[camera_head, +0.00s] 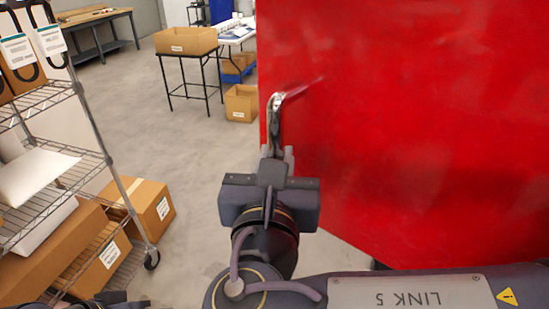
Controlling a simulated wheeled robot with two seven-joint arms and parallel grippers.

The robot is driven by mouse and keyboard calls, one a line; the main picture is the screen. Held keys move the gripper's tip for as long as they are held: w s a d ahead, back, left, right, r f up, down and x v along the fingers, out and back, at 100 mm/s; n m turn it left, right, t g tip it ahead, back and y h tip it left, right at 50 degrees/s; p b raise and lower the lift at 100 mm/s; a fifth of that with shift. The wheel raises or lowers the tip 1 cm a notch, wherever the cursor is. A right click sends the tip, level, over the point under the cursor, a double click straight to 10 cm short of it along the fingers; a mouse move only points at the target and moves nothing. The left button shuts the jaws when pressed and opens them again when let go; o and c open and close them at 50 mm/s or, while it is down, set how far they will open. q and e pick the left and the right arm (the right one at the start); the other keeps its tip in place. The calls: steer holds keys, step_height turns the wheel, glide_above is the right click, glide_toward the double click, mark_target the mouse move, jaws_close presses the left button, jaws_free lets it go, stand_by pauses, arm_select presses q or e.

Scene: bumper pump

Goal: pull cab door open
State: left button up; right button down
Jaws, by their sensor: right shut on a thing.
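The cab door (420,110) is a large flat red panel that fills the right half of the head view. A metal handle (275,104) sits at its left edge. My right gripper (277,150) is just below and in front of the handle, with its fingers shut on the handle's lower end. Its arm crosses the bottom right of the view. The contact between fingers and handle is partly hidden by the gripper's body. My left gripper does not show clearly; only a dark piece of my body is at the bottom left edge.
A wire shelf on wheels (70,165) with boxes stands at the left. A cardboard box (152,207) is on the floor beside it. A small black table (190,62) with a carton stands at the back. The grey floor (195,190) between shelf and door is clear.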

steer(key=c, duration=1.3)
jaws_free()
steer(key=shift+c, duration=0.2)
steer(key=s+b, duration=0.1)
steer(key=s, duration=0.7)
steer(key=shift+a, duration=0.35)
steer(key=shift+r, duration=0.15)
